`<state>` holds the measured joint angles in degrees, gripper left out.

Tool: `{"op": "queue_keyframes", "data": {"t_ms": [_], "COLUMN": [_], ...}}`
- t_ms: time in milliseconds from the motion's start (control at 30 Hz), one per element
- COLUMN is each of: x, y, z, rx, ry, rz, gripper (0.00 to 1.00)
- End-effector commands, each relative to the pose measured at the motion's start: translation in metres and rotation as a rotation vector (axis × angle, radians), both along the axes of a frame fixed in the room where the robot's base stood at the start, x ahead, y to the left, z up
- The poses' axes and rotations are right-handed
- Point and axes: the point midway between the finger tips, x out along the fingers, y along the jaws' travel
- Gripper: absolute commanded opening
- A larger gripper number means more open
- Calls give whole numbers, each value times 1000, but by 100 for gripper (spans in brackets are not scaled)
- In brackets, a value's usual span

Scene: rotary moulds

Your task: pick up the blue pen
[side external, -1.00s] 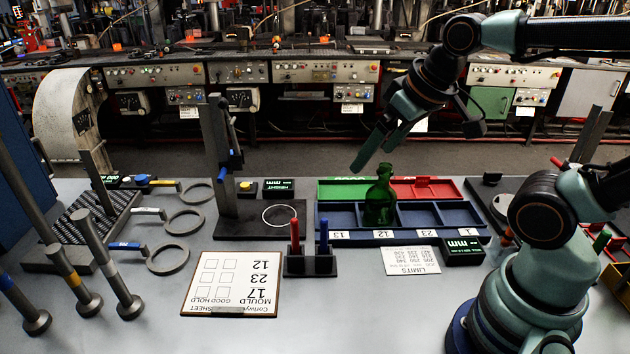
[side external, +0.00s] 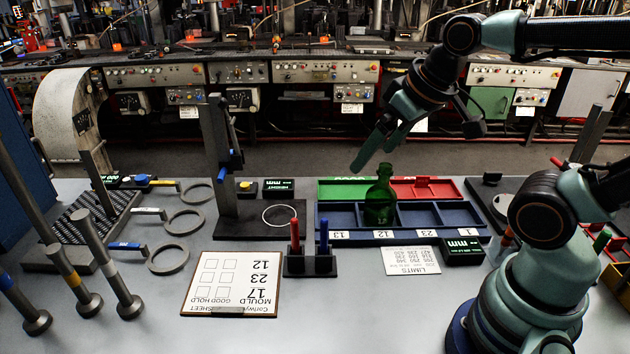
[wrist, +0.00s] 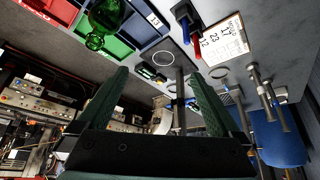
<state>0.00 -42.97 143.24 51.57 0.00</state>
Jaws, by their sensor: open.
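The blue pen (side external: 324,237) stands upright in the right slot of a small black holder (side external: 296,266), beside a red pen (side external: 295,236). In the wrist view the blue pen (wrist: 196,48) shows near the top, next to the red pen. My gripper (side external: 370,155) is high above the table, up and to the right of the pens and over the back of the trays. In the wrist view its two green fingers (wrist: 163,95) are spread wide with nothing between them.
A green bottle (side external: 380,197) stands in the blue compartment tray (side external: 345,237) right of the pens. A clipboard sheet (side external: 232,283) lies in front to the left, and a limits card (side external: 411,261) to the right. A tall gauge stand (side external: 215,150) rises behind the pens.

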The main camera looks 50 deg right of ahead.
Motion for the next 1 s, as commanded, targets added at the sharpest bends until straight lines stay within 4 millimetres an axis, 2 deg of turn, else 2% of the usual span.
{"op": "queue_keyframes", "data": {"t_ms": [400,433,533,867,1000], "x": [0,0,0,0,5], "y": [0,0,0,0,4], "z": [0,0,0,0,-2], "rx": [0,0,0,4,58], "ry": [0,0,0,3,37], "rz": [0,0,0,-8,-102], "gripper": [100,92,54,54,54]}}
